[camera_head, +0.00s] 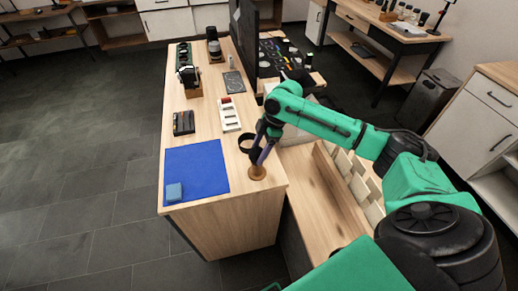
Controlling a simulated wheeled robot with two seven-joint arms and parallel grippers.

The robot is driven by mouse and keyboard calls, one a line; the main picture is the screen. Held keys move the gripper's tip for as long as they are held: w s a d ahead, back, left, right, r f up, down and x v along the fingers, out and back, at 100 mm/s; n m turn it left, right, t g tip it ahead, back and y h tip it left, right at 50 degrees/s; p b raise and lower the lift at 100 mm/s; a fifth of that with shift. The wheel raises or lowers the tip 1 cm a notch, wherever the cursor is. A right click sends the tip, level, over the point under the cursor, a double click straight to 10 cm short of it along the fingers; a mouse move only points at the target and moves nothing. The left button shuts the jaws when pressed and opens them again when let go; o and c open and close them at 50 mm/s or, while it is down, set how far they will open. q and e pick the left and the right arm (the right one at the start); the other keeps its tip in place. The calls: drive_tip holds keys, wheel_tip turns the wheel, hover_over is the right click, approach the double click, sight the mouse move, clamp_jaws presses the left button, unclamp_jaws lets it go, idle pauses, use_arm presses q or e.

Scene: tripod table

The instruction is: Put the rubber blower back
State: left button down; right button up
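My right gripper (261,152) is at the near right edge of the wooden table (202,113), pointing down. Its fingers are small and dark here, and I cannot tell whether they are open or shut. Directly below it is a small round wooden base (257,173) on the tabletop. A black ring-shaped holder or cup (246,142) stands just left of the gripper. I cannot make out the rubber blower; it may be hidden by the gripper or too small to tell. My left gripper is not in view.
A blue mat (203,163) with a small blue block (174,192) lies at the near left. A black case (184,122), a white tray (230,115) and a wooden stand with dark gear (189,78) are farther back. A black monitor (244,38) stands at the right edge.

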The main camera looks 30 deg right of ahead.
drive_tip(key=shift+o, duration=1.2)
drive_tip(key=shift+r, duration=0.1)
drive_tip(key=shift+r, duration=0.2)
drive_tip(key=b+v, duration=0.2)
drive_tip(key=v, duration=1)
drive_tip(key=shift+s+f, duration=0.1)
